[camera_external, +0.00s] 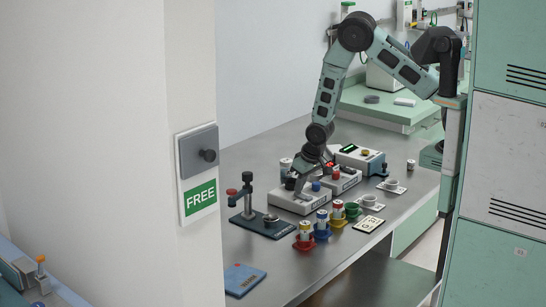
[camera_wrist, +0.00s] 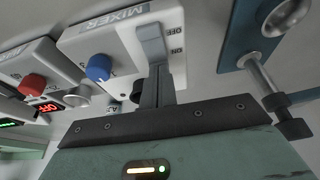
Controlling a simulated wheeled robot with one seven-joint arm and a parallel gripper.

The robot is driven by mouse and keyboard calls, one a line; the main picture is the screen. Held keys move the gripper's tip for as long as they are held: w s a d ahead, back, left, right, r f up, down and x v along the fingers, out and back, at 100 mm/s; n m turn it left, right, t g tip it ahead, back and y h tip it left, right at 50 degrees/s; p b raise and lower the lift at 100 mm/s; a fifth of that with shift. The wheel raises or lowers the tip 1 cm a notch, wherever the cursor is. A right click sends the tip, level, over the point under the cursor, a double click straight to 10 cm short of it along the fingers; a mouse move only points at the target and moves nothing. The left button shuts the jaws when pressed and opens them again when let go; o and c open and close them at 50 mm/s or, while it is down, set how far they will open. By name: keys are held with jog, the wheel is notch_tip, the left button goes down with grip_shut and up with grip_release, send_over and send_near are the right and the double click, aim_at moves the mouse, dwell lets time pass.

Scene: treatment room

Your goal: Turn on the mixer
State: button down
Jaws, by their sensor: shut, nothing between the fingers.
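The mixer (camera_external: 292,204) is a white box on the grey table, with a blue knob (camera_external: 316,186). In the wrist view the mixer (camera_wrist: 112,42) carries a MIXER label, the blue knob (camera_wrist: 99,67), and a grey switch (camera_wrist: 151,40) beside the words OFF and ON. My gripper (camera_external: 299,190) is shut and empty, low over the mixer. In the wrist view my gripper (camera_wrist: 158,75) reaches the lower end of the switch and overlaps it. I cannot tell whether they touch. The switch's position is unclear.
Next to the mixer stand a box with a red knob (camera_wrist: 33,85) and one with a display (camera_external: 349,148). A blue stand (camera_external: 258,222) is left of it. Several coloured cups (camera_external: 305,240) stand in front.

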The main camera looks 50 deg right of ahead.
jog(key=shift+w+f+g, duration=0.15)
jog(key=shift+f+g, duration=0.15)
jog(key=shift+g, duration=0.3)
jog(key=shift+s+r+p, duration=0.2)
jog(key=shift+s+p, duration=0.2)
jog(key=shift+s, duration=0.4)
jog(key=r+p, duration=0.2)
jog(key=r, duration=0.1)
jog(key=r+p, duration=0.1)
jog(key=r, duration=0.1)
jog(key=shift+w+r+p, duration=0.1)
jog(key=shift+w+p, duration=0.2)
jog(key=shift+w, duration=0.05)
jog(key=shift+a+r+b, duration=0.1)
jog(key=shift+r+b, duration=0.2)
jog(key=shift+b, duration=0.6)
jog(key=w+b+v, duration=0.2)
jog(key=v, duration=0.6)
send_over(302, 196)
jog(key=shift+s+r, duration=0.2)
jog(key=shift+s, duration=0.05)
